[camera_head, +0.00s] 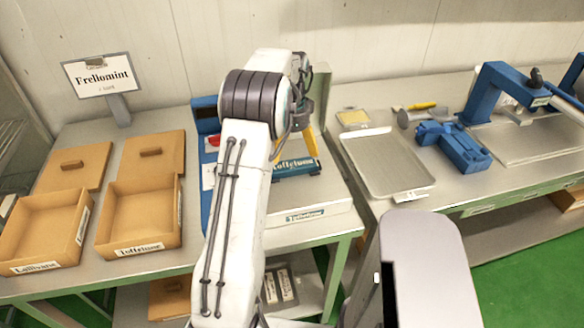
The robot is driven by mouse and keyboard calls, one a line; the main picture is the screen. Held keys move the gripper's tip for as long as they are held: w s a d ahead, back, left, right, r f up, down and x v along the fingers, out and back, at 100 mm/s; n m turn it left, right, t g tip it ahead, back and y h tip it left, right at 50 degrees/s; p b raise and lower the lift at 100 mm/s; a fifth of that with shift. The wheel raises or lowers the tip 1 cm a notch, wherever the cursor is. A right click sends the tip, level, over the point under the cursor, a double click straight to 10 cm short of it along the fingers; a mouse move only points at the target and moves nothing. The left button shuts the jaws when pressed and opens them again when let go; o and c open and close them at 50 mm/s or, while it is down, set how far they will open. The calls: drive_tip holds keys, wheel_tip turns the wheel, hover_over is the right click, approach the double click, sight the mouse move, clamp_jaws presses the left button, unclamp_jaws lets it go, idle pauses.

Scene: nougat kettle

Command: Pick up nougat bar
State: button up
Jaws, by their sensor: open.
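I cannot make out a nougat bar for certain. A small pale-yellow slab (353,117) lies at the back of the right bench, behind a metal tray; I cannot tell if it is the bar. My white arm rises through the middle of the view and bends over the left bench. My gripper (302,118) is open and only partly seen as dark parts behind the arm, above a blue-labelled stand (296,168). What lies between its fingers is hidden.
Two open wooden boxes (140,215) (45,228) stand at left, with lids (152,153) (75,167) behind them. A sign (101,76) stands behind. An empty metal tray (388,160), blue tools (452,146) and a blue press (494,92) occupy the right bench.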

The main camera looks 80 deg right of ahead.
sight(293, 167)
drive_tip(key=shift+s+f+p, duration=0.2)
drive_tip(key=shift+f+p, duration=0.5)
drive_tip(key=shift+f, duration=2.7)
drive_tip(key=c, duration=1.4)
